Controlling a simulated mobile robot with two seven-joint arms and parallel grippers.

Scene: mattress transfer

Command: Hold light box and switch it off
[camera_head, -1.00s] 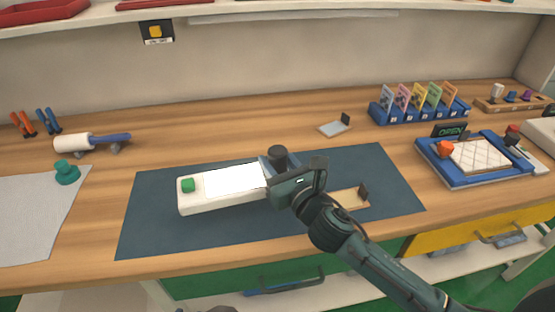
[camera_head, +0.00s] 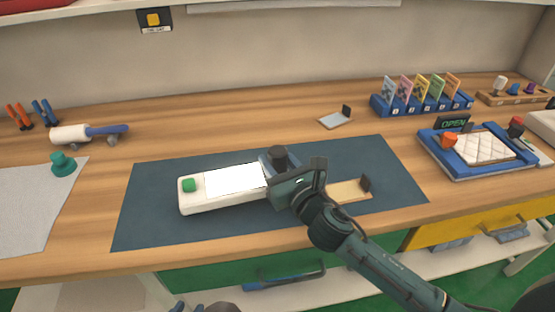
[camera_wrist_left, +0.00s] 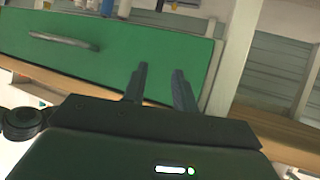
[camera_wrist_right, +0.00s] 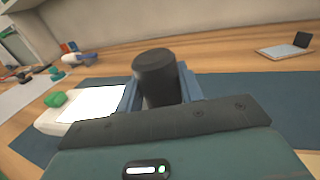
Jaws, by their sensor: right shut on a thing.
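The light box (camera_head: 222,202) is a long white box lying on the dark blue mat (camera_head: 150,225). Its top panel (camera_head: 234,180) glows bright white. A green button (camera_head: 189,185) sits at its left end and also shows in the right wrist view (camera_wrist_right: 55,99). A black knob (camera_head: 278,156) stands at its right end. My right gripper (camera_wrist_right: 160,88) is shut around this knob, with a finger on each side. My left gripper (camera_wrist_left: 161,88) has its fingers apart and empty, low in front of the bench's green drawer (camera_wrist_left: 110,50). Only a bit of my left arm shows at the head view's bottom edge.
A small wooden board with a dark clip (camera_head: 348,191) lies right of my right gripper. A blue card rack (camera_head: 420,105) and a blue tray (camera_head: 465,176) stand at the right. A roller (camera_head: 72,134) and green knob (camera_head: 63,163) are at the left. The mat's left part is clear.

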